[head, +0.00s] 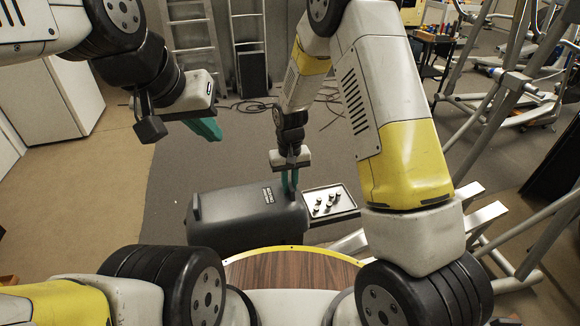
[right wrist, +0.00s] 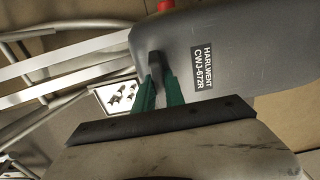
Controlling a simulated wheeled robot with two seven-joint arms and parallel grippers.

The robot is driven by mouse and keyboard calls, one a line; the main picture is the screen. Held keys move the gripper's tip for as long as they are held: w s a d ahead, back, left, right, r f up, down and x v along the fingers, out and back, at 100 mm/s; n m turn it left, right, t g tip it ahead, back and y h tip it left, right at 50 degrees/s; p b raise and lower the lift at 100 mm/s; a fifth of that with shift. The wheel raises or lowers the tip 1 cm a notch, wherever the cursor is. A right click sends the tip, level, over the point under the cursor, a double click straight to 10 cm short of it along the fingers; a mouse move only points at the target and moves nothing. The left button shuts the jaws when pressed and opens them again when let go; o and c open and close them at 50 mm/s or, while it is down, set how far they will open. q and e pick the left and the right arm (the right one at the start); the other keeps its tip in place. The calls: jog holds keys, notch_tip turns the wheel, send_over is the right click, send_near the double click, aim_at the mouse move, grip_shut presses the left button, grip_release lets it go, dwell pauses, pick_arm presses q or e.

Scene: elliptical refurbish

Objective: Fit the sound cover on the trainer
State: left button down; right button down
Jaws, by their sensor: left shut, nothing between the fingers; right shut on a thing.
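The sound cover (head: 245,220) is a dark grey rounded housing with a label, low in the middle of the head view, with a black handle at its left end. In the right wrist view the cover (right wrist: 240,60) fills the upper right. My right gripper (head: 289,183) is shut on the cover's black handle (right wrist: 155,60) at its other end, with green fingers around it. My left gripper (head: 207,130) is shut and empty, above and left of the cover, apart from it. The trainer's grey tubes (head: 535,235) seem to be at the right. I cannot tell whether the cover touches them.
A tray (head: 351,206) of small metal parts lies right of the cover. A wooden round top (head: 290,272) with yellow edging is in front. Ladders (head: 193,40) and cables (head: 245,106) are at the back. Grey floor left of the cover is clear.

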jog(key=shift+f, duration=0.35)
dwell(0.4)
jog(key=c, duration=1.3)
grip_release()
jog(key=shift+r, duration=3.9)
